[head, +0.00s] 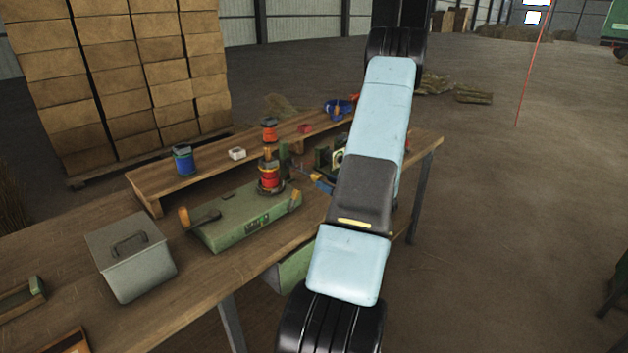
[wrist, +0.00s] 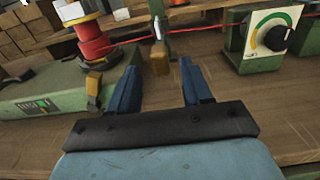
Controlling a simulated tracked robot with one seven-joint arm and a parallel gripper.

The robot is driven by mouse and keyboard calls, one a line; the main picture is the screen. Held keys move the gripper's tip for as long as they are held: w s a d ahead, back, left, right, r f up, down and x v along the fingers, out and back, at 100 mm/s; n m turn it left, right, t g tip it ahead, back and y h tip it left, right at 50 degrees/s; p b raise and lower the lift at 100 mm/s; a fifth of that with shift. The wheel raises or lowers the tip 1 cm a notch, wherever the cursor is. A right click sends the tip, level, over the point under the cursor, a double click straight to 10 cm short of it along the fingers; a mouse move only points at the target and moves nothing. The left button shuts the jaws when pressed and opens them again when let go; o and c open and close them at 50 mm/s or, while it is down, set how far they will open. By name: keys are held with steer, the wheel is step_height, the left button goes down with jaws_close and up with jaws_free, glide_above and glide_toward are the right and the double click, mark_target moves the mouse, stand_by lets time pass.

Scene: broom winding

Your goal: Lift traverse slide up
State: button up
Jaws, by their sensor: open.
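What looks like the traverse slide is a slim upright guide with a brown knob (wrist: 159,62) at its lower end, in the wrist view. A red wire (wrist: 125,46) runs past the guide's upper part. My gripper (wrist: 158,74) is open, its two blue fingers apart and pointing at the knob. The knob shows between the fingertips, slightly beyond them; I cannot tell whether it lies inside the jaws. In the head view my gripper (head: 320,184) is small and partly hidden behind my arm, and the slide is hard to make out there.
Left of the gripper stands a green winder base (head: 240,215) with a red spool (head: 268,178). A dial box (wrist: 268,38) stands at right. A grey lidded box (head: 130,255) is on the bench's near left. A raised shelf (head: 215,165) with spools runs behind.

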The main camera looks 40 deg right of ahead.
mark_target(317, 177)
steer(key=shift+w+a, duration=0.2)
steer(key=shift+w, duration=2.5)
jaws_close()
